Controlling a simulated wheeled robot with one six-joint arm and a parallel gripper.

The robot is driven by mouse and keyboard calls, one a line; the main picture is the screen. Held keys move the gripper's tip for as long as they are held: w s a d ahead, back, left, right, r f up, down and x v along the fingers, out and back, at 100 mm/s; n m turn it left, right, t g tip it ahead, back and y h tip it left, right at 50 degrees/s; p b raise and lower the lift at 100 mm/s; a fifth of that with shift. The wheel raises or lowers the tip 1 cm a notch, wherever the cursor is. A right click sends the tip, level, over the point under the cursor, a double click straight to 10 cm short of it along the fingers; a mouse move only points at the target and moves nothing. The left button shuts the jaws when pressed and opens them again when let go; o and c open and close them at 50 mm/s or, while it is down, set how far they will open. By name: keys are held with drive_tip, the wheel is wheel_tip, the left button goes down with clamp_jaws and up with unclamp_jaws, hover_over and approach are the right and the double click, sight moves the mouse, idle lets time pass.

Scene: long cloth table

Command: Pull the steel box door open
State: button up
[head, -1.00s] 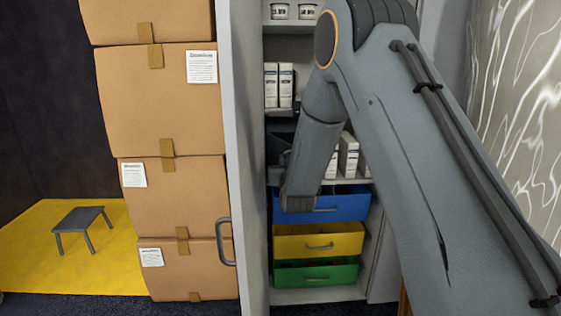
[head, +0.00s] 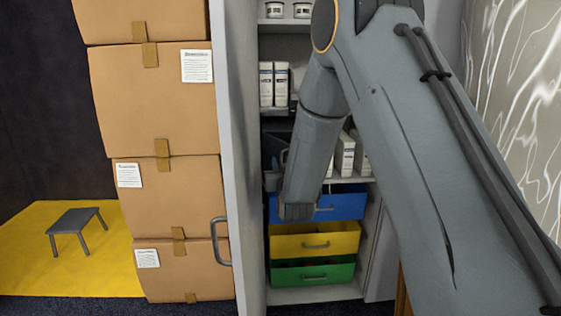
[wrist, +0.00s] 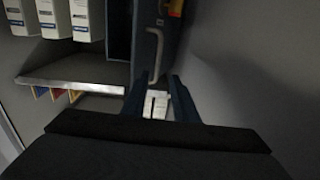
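A dark steel box (head: 277,128) stands on a shelf inside the tall cabinet, mostly hidden behind my arm in the head view. In the wrist view its dark door (wrist: 172,40) faces me, with a pale upright bar handle (wrist: 154,55). I cannot tell whether the door is ajar. My gripper (wrist: 160,82) is open, its two dark fingers apart with nothing clearly held between them. The fingertips are just below the handle in the picture; I cannot tell whether they touch it. In the head view my gripper (head: 272,180) is partly hidden by my wrist.
The cabinet's tall grey door (head: 243,150) stands open at left, beside stacked cardboard boxes (head: 150,105). White cartons (head: 345,155) share the shelf. Blue (head: 345,203), yellow (head: 315,241) and green (head: 313,272) drawers are below. A small stool (head: 77,220) stands far left.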

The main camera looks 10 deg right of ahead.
drive_tip(key=s, duration=0.3)
drive_tip(key=shift+s, duration=0.35)
